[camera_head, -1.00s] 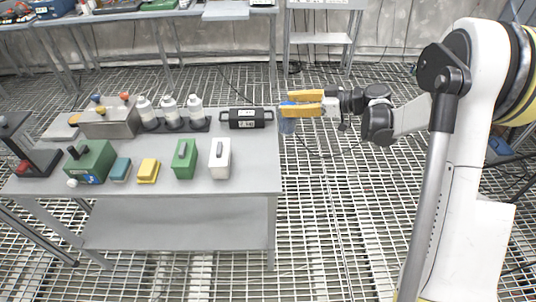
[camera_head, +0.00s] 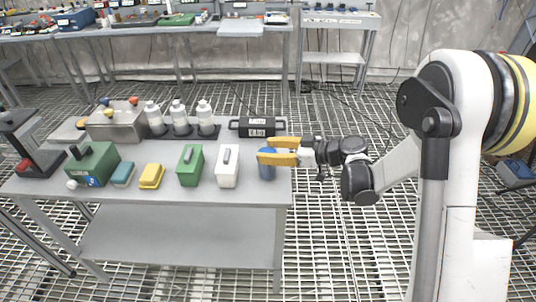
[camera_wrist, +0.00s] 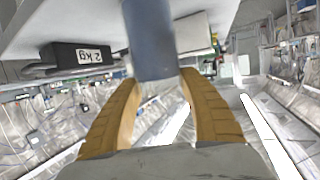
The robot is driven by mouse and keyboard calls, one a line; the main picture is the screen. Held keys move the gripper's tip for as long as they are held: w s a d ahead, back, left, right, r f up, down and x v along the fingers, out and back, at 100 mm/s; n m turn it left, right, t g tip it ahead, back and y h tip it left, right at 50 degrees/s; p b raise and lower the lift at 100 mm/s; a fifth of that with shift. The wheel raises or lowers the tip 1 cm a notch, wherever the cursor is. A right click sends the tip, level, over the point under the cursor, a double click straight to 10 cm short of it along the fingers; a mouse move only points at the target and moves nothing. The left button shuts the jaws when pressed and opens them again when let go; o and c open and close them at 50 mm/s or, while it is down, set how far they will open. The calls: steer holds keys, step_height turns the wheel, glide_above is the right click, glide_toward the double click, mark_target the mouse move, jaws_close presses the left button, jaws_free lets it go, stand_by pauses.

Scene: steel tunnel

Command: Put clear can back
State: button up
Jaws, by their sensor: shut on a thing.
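My gripper (camera_head: 265,150) has yellow fingers and is shut on a can with a blue body (camera_head: 266,170). It is at the right end of the near grey table (camera_head: 262,191), beside the white box. In the wrist view the blue part of the can (camera_wrist: 150,42) stands between the fingers (camera_wrist: 158,80). A clear, see-through part shows at its end nearer the palm. I cannot tell whether the can touches the tabletop.
A white handled box (camera_head: 228,168) stands just left of the can. A black 2 kg weight (camera_head: 257,127) lies behind it. A green box (camera_head: 190,166), a yellow block (camera_head: 151,176) and white bottles (camera_head: 179,113) stand farther left. The table's right edge is close.

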steer(key=shift+r, duration=0.15)
steer(key=o, duration=1.4)
steer(key=shift+c, duration=0.2)
